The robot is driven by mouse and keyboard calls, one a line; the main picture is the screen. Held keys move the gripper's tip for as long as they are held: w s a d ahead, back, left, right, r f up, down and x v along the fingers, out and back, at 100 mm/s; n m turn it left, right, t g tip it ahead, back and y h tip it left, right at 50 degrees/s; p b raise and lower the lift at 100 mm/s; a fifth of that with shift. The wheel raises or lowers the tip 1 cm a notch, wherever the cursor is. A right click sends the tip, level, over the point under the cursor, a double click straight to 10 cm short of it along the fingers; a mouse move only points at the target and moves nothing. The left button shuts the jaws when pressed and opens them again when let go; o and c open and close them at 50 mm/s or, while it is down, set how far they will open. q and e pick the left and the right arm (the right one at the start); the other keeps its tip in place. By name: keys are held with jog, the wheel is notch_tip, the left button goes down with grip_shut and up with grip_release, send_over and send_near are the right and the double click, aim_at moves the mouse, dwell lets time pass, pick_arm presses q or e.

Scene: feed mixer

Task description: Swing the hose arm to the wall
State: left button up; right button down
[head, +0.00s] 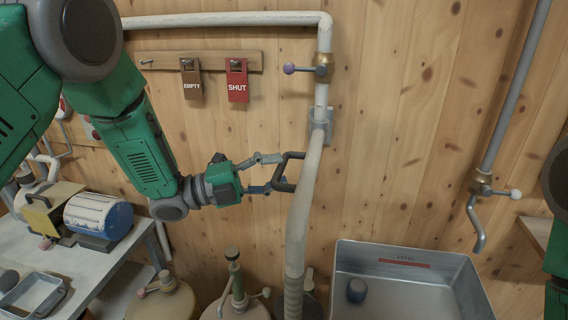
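The hose arm (303,198) is a pale pipe that comes off a grey wall bracket (321,127) and slants down and towards me, ending in a ribbed hose (293,285). A dark loop handle (279,172) sticks out from its left side. My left gripper (277,173) comes in from the left at the handle, with its fingers spread, one above and one below the handle's outer bar. I cannot tell whether either finger touches it. My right gripper is out of view; only part of my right arm shows at the right edge.
A metal bin (408,262) with a dark round object (356,290) inside stands right of the hose. Lidded vessels (236,299) stand below. A bench with a motor (98,216) is at left. A valve (322,69) sits above.

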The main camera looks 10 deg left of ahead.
pick_arm(q)
jog(key=shift+w+d+r, duration=0.15)
jog(key=shift+w+d, duration=0.05)
jog(key=shift+d, duration=0.35)
jog(key=shift+w+d, duration=0.1)
jog(key=shift+w, duration=0.1)
jog(key=shift+a, duration=0.3)
jog(key=shift+c, duration=0.3)
jog(key=c, duration=0.7)
jog(key=shift+d, duration=0.15)
grip_shut()
jog(key=shift+s, duration=0.1)
